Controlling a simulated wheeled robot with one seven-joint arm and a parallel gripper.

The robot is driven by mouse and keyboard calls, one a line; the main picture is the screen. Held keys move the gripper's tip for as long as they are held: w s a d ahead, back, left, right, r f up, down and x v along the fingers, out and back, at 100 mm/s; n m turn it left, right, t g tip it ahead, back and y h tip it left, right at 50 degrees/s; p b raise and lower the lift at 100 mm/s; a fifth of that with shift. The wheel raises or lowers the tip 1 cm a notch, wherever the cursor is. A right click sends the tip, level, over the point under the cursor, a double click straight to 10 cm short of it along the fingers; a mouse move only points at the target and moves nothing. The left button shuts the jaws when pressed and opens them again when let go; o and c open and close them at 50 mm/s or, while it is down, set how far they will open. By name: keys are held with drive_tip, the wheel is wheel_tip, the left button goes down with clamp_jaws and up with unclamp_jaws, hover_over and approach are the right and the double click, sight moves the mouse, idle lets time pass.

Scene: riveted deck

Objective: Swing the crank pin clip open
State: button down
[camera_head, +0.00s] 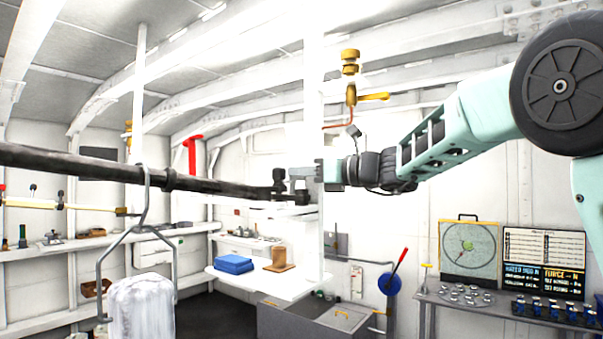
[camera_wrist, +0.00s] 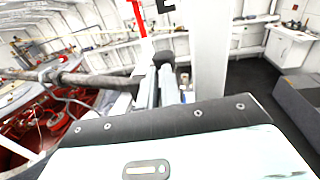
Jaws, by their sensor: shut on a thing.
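A long dark bar (camera_head: 90,166) runs in from the left to a dark fitting at its end, beside the white post. The small dark piece on that fitting, which looks like the crank pin clip (camera_head: 279,176), is at my fingertips. My gripper (camera_head: 291,175) reaches in from the right past the post and is shut on it. In the wrist view my grey fingers (camera_wrist: 167,78) point away, with a dark piece (camera_wrist: 163,58) at their tips. The bar (camera_wrist: 92,79) comes in from the left there. The clip's swing angle is too small to tell.
A white post (camera_head: 314,110) stands close by my gripper. A brass valve (camera_head: 351,85) hangs above my wrist. A white shelf (camera_head: 285,285) with a blue stack (camera_head: 233,264) lies below. A hook (camera_head: 147,205) holding a white bundle hangs from the bar.

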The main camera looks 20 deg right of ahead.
drive_tip(key=shift+w+d+n+g+y, duration=0.1)
drive_tip(key=shift+n+g+y, duration=0.6)
drive_tip(key=shift+g, duration=0.1)
drive_tip(key=c, duration=1.6)
unclamp_jaws()
